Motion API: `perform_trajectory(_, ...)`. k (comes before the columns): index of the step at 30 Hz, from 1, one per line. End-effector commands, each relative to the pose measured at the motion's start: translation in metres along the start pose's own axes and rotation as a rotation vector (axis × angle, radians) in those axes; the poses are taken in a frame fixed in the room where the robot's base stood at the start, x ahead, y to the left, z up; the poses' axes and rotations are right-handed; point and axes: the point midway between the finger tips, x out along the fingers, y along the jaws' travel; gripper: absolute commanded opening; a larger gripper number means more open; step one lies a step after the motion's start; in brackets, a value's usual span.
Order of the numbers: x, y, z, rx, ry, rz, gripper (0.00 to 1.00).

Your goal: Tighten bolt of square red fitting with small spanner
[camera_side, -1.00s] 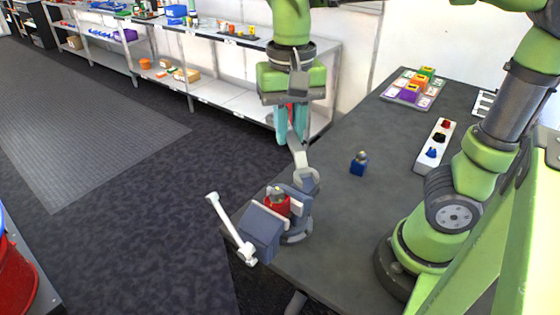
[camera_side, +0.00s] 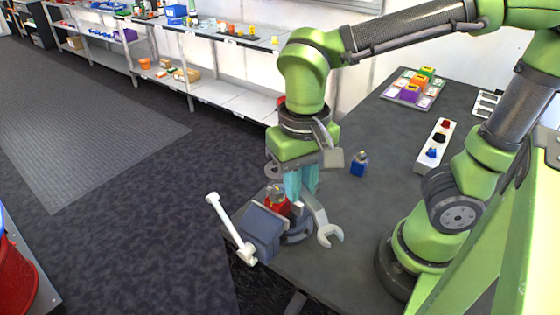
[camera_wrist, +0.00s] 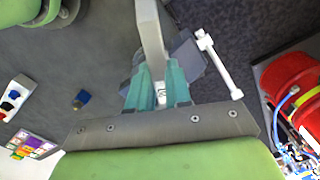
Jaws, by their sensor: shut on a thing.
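A grey spanner (camera_side: 319,213) is held between the teal fingers of my gripper (camera_side: 299,186), which is shut on it and points down beside the vise. Its open-jaw end hangs at lower right, over the table and clear of the vise. In the wrist view the spanner (camera_wrist: 150,30) runs from the fingers (camera_wrist: 158,88) to the top edge. The red fitting (camera_side: 275,204) sits in the grey vise (camera_side: 261,228) with its bolt (camera_side: 276,191) upright, just left of the fingers. I cannot tell whether the spanner's other end touches the bolt.
The vise's white lever (camera_side: 230,228) sticks out at left. A blue fitting (camera_side: 359,164) stands on the dark table (camera_side: 345,270). A white strip (camera_side: 436,147) with several coloured pieces and a sorting tray (camera_side: 409,96) lie farther back. A red container (camera_wrist: 293,80) shows at right in the wrist view.

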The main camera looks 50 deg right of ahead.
Motion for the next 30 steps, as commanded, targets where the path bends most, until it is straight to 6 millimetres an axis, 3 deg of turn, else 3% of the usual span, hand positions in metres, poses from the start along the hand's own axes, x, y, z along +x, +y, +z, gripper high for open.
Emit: perform_trajectory(30,0.061,0.000,0.000,0.000,-0.002,0.001,0.00)
